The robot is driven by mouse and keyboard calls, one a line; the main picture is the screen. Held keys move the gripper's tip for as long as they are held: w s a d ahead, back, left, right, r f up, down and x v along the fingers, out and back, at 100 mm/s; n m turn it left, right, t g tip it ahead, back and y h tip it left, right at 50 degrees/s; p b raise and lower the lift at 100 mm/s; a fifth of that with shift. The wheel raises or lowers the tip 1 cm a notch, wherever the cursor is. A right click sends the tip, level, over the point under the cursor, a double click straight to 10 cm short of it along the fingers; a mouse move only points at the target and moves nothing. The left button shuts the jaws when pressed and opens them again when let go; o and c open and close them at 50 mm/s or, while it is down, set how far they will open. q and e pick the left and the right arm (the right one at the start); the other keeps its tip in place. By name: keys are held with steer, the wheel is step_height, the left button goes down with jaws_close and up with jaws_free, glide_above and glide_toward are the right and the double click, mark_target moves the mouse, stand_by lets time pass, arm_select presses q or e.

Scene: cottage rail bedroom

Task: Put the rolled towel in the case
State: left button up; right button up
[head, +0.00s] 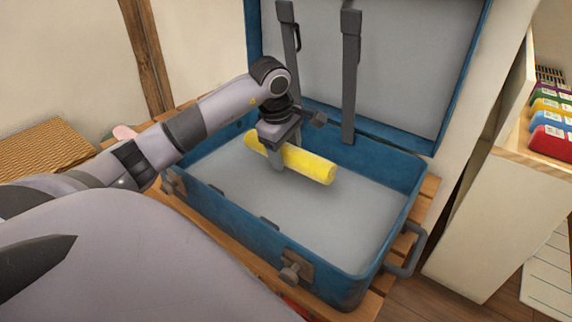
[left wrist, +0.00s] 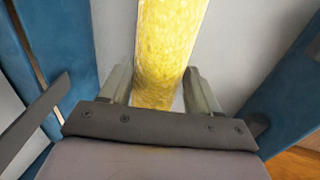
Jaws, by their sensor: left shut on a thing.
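The rolled towel (head: 308,164) is a yellow cylinder. In the head view it is over the grey floor of the open blue case (head: 350,284), within its walls. My left gripper (head: 279,158) reaches down from above and is shut on the towel left of its middle. In the left wrist view the towel (left wrist: 168,50) runs between the two fingers (left wrist: 158,90). I cannot tell whether the towel touches the case floor. My right gripper is not in view.
The case lid (head: 400,60) stands open at the back, with two grey straps (head: 350,75) hanging down it. The case rests on a slatted wooden surface (head: 426,200). A pale shelf (head: 480,220) with coloured books (head: 552,125) stands at the right. A wicker item (head: 40,150) is at the left.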

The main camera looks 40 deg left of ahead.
arm_select(q)
steer(key=shift+s+x, duration=0.25)
steer(key=shift+x, duration=0.75)
steer(key=x, duration=0.1)
steer(key=b+x, duration=0.1)
steer(key=x, duration=0.1)
steer(key=s+b+x, duration=0.1)
steer(key=x, duration=0.1)
steer(key=shift+d+f, duration=0.1)
steer(key=shift+f, duration=0.2)
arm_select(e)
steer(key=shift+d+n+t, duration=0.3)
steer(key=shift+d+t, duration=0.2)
arm_select(q)
steer(key=o, duration=1.1)
steer(key=shift+f, duration=0.1)
